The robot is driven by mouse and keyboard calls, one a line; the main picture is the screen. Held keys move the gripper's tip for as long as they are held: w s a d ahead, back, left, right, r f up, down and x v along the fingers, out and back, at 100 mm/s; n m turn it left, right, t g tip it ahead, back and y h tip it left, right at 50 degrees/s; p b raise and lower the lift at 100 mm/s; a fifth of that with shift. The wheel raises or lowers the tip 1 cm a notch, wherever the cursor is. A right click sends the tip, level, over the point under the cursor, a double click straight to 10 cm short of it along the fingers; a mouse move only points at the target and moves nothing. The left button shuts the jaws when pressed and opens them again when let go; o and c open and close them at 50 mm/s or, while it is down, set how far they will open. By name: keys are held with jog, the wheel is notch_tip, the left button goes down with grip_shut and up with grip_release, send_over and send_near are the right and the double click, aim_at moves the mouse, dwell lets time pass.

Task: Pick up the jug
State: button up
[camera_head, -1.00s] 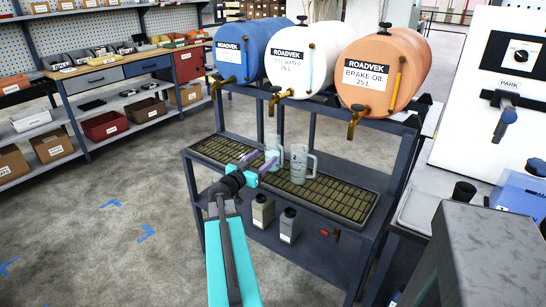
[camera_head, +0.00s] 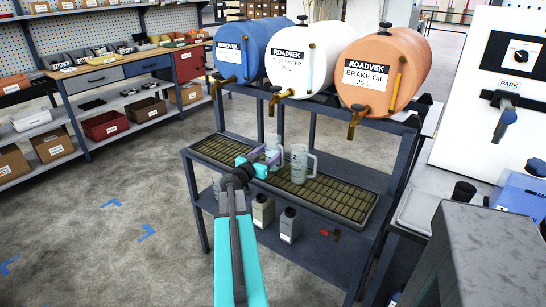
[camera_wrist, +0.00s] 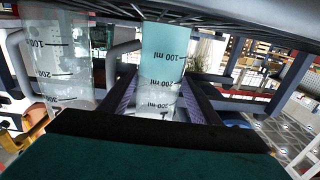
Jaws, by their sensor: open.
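Two clear jugs with handles stand on the slatted drip tray (camera_head: 335,196) of the dark rack. The right jug (camera_head: 299,166) is in plain view. The left jug (camera_head: 273,150) is partly hidden behind my gripper (camera_head: 264,160). In the wrist view, which looks upside down, a graduated jug (camera_wrist: 163,60) with a pale blue part lies between my open fingers (camera_wrist: 160,97), one on each side. I cannot tell whether they touch it. The other graduated jug (camera_wrist: 62,65) is at the left of that view, outside the fingers.
A blue drum (camera_head: 240,50), a white drum (camera_head: 300,65) and an orange drum (camera_head: 385,70) with taps lie above the tray. Small grey containers (camera_head: 288,225) stand on the lower shelf. A grey block (camera_head: 490,250) is at the front right. Open floor (camera_head: 120,200) lies left.

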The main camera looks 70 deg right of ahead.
jog(key=shift+x, duration=2.5)
jog(key=shift+r, duration=0.1)
jog(key=c, duration=0.9)
jog(key=shift+r+p, duration=0.2)
jog(key=shift+p, duration=0.2)
